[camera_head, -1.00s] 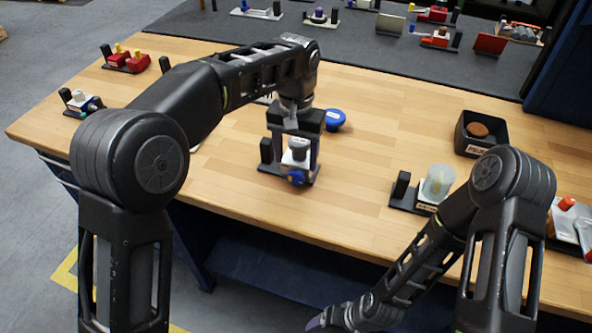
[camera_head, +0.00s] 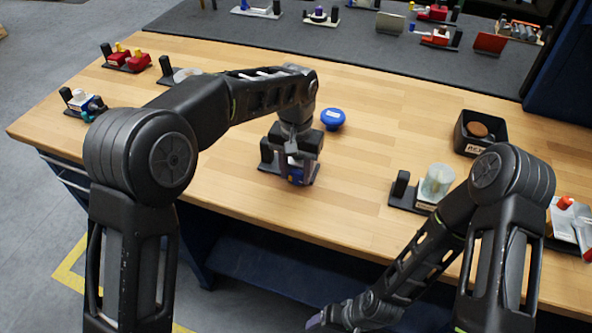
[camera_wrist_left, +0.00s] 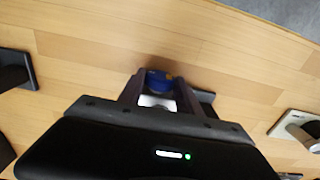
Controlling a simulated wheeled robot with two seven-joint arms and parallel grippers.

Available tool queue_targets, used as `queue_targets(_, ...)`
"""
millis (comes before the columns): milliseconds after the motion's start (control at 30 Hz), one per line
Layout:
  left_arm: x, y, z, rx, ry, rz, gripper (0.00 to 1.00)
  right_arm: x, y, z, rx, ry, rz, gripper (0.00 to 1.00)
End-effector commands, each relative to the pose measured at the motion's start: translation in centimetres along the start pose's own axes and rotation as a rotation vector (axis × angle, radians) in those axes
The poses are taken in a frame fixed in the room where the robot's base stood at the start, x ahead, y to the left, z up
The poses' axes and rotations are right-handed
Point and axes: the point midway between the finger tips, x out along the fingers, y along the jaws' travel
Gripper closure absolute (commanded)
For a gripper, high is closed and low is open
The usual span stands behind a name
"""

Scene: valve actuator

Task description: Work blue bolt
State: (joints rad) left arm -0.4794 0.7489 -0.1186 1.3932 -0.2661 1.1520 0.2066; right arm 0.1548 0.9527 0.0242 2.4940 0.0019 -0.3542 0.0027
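A small fixture on a dark base (camera_head: 268,166) stands near the front of the wooden table, with a black upright block at its left. The blue bolt (camera_head: 295,175) is at its front, partly covered by my left gripper (camera_head: 297,170). In the left wrist view the blue bolt (camera_wrist_left: 158,80) and a white body (camera_wrist_left: 156,100) show between the two fingers (camera_wrist_left: 158,92). The fingers stand apart on either side of them; firm contact does not show. My right gripper (camera_head: 318,321) hangs low in front of the table, its fingers mostly hidden.
A round blue part (camera_head: 332,119) lies behind the fixture. A black bin (camera_head: 480,148) with a brown item is at the right. A fixture with a translucent cup (camera_head: 437,182) stands at front right. Red parts (camera_head: 128,60) sit at far left. Middle table is mostly clear.

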Motion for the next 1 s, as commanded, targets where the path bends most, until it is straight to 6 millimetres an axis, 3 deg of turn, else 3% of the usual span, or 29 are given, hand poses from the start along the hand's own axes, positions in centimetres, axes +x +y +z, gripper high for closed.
queue_targets(467, -0.04, 0.01, -0.01, 0.0, 0.0, 0.0, 1.0, -0.01, 0.0, 0.0, 0.0, 0.0, 0.0, 0.24)
queue_targets(967, 0.01, 0.25, -0.01, -0.001, 0.0, -0.125, 1.0, -0.26, -0.07, 0.03, 0.001, -0.001, 0.001, 0.24)
queue_targets(1000, 0.01, 0.24, -0.01, -0.001, 0.0, -0.125, 0.59, -0.26, -0.07, 0.03, 0.001, -0.001, 0.001, 0.24)
